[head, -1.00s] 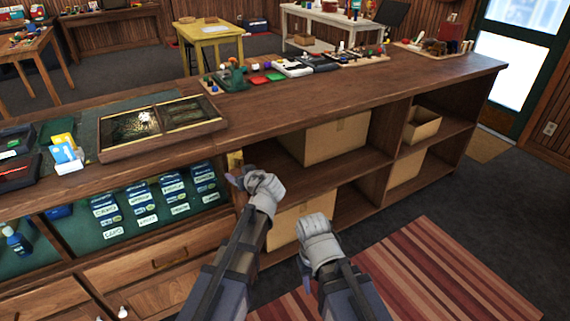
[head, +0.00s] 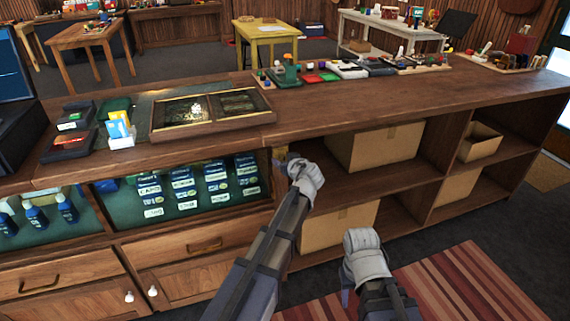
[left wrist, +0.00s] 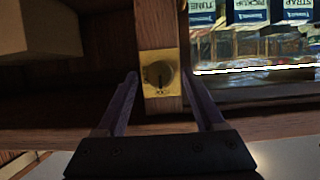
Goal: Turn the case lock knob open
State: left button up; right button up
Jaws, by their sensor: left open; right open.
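The lock knob (left wrist: 158,76) is a dark round knob on a square brass plate (left wrist: 147,58), fixed to the wooden post beside the glass case. In the left wrist view it lies between my left gripper's two open fingers (left wrist: 160,88), apart from both. In the head view the brass plate (head: 279,155) shows at the post, and my left gripper (head: 287,165) is right in front of it, hiding the knob. My right gripper (head: 347,297) is open and empty, low in front of the shelves, away from the lock.
The glass case (head: 180,190) with blue packets is left of the post. Open shelves with cardboard boxes (head: 375,147) are to its right. The wooden counter top (head: 350,100) runs above. A striped rug (head: 455,285) lies on the floor at right.

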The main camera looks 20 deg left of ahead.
pick_arm(q)
jog(key=shift+w+a, duration=0.1)
jog(key=shift+w, duration=0.05)
grip_shut()
dwell(0.5)
